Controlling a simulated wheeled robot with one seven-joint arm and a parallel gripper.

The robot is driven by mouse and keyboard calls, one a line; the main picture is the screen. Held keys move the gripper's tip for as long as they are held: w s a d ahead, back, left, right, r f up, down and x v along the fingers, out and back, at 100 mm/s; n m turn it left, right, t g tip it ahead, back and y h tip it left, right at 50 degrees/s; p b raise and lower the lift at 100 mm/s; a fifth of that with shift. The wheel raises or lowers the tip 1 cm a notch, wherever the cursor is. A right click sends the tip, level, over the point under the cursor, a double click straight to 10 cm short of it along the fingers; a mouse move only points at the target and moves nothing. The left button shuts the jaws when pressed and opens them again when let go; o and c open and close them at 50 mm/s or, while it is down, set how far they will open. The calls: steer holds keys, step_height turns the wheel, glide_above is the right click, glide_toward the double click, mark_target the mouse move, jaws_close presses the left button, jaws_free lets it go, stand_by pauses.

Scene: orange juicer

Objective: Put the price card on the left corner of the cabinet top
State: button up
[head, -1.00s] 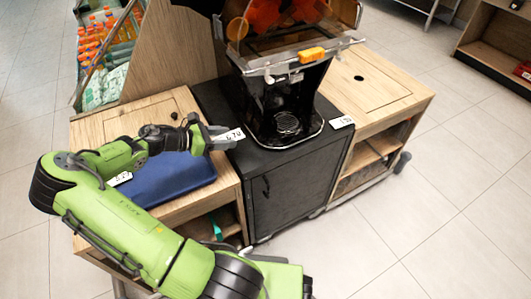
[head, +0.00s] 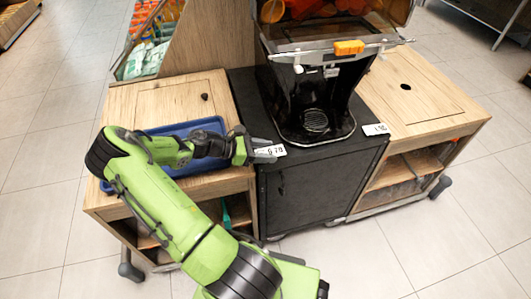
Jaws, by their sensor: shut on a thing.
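The white price card (head: 272,151) is printed with dark figures. My gripper (head: 258,154) is shut on it, with the card sticking out to the right of the fingers. The black cabinet top (head: 305,154) lies beneath, and the card shows over its front left corner area. I cannot tell whether the card touches the top or hangs just above it. The fingers partly cover the corner.
The orange juicer (head: 310,80) stands on the cabinet, behind and right of the card. Another price card (head: 376,129) lies at the right front corner. A blue tray (head: 178,129) lies on the left wooden counter (head: 150,99), partly behind my arm. A right wooden counter (head: 428,97) adjoins.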

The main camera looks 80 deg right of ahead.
steer(key=shift+f, duration=0.1)
steer(key=o, duration=1)
steer(key=shift+a, duration=0.1)
steer(key=shift+r+p+v, duration=0.15)
steer(key=shift+p+v, duration=0.85)
steer(key=shift+v, duration=2.05)
steer(key=shift+r+p+v, duration=0.1)
steer(key=shift+p+v, duration=0.9)
steer(key=shift+v, duration=2)
